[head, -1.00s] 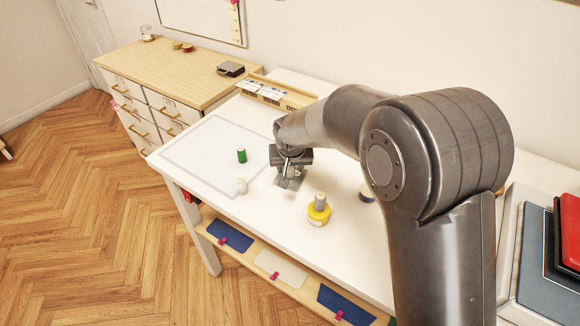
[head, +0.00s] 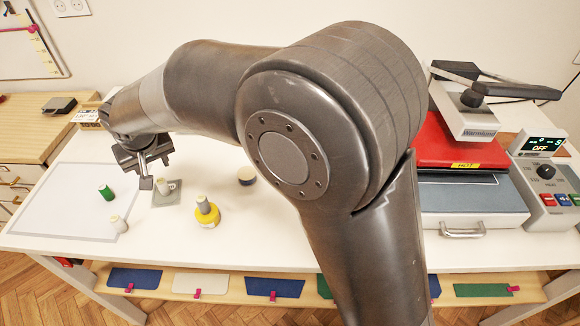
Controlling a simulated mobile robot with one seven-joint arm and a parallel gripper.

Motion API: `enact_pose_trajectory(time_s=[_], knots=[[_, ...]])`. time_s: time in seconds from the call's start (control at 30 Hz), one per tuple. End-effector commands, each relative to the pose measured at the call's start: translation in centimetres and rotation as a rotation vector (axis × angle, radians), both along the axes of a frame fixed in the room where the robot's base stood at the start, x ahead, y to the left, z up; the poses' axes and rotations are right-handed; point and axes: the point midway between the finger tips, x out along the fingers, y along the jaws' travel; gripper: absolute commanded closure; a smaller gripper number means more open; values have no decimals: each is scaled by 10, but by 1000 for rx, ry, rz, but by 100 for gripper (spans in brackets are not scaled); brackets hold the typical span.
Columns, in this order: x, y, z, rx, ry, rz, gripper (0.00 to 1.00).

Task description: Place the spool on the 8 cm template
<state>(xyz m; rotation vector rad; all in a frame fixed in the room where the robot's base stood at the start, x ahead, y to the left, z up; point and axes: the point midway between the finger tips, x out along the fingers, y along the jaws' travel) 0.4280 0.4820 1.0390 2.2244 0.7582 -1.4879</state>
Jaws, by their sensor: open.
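A grey square plate (head: 167,200), which looks like the template, lies flat on the white table. A small pale spool (head: 164,186) stands on it, towards its back edge. My gripper (head: 148,174) is open just above and left of this spool, and one finger overlaps the plate's left edge in the picture. Whether a finger touches the spool I cannot tell. A green spool (head: 106,192) and a white spool (head: 118,224) stand further left. No size marking on the plate is legible.
A low dark-sided disc (head: 247,176) lies behind my arm's elbow. A heat press (head: 471,195) with a HOT label stands at the right, its control box (head: 548,165) beside it. A large pale outlined sheet (head: 62,190) covers the table's left. Coloured pieces with pink clips lie on the shelf below.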

Motion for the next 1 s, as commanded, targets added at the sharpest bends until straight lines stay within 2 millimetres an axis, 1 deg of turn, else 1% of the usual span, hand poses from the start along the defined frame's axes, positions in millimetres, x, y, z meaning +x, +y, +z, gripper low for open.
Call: enact_pose_trajectory(time_s=[0.07,0.13,0.17,0.23,0.27,0.3,0.37,0.4,0.47,0.5,0.53,0.57,0.6,0.67,0.7,0.77,0.8,0.87,0.9,0.97,1.0], knots=[[1,-3,2,0,-1,-4,57],[6,-14,8,2,-4,-17,57],[8,-22,11,2,-6,-27,57],[17,-48,24,3,-12,-56,57],[20,-63,30,5,-16,-72,57],[24,-84,39,4,-21,-96,57],[29,-120,52,4,-27,-134,57],[30,-143,60,4,-31,-160,57],[30,-177,71,5,-38,-197,57],[28,-200,77,5,-40,-222,57],[26,-216,81,5,-41,-241,57],[24,-233,86,5,-45,-261,57],[20,-254,90,6,-49,-285,57],[11,-285,96,6,-53,-322,57],[4,-304,99,7,-56,-348,57],[-8,-333,103,9,-61,-386,57],[-16,-350,104,11,-65,-409,57],[-31,-375,106,13,-68,-446,57],[-41,-390,106,15,-72,-469,57],[-57,-412,105,17,-77,-505,57],[-68,-425,103,19,-80,-529,57]])
